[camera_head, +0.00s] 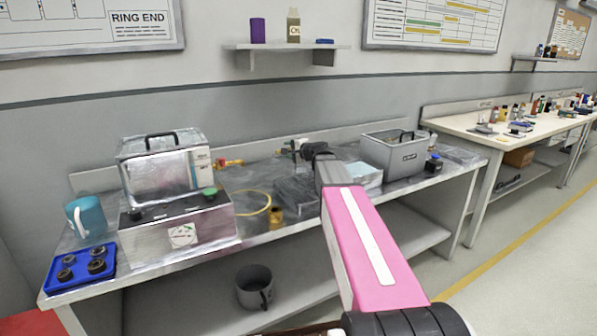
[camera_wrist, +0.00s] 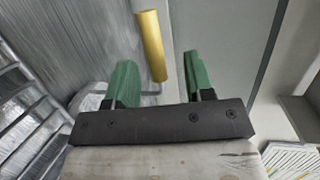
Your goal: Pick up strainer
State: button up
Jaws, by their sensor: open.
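No thing in view is plainly marked as the strainer. A small brass cylindrical piece (camera_head: 277,213) stands near the front edge of the workbench (camera_head: 262,236). A gold cylinder (camera_wrist: 152,46) shows in the wrist view, beyond and between the fingertips; I cannot tell if it is the same piece. A brass fitting with red parts (camera_head: 230,163) lies farther back, beside the metal box.
A silver case (camera_head: 162,175), a metal box with a green knob (camera_head: 180,232), a blue mug (camera_head: 87,217) and a blue tray (camera_head: 78,283) fill the left. A yellow hose loop (camera_head: 252,197) lies mid-bench. A grey bin (camera_head: 396,155) stands right of my arm.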

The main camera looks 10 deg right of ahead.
jog(key=x, duration=0.4)
jog(key=shift+w+f, duration=0.2)
grip_shut()
jog(key=shift+r, duration=0.1)
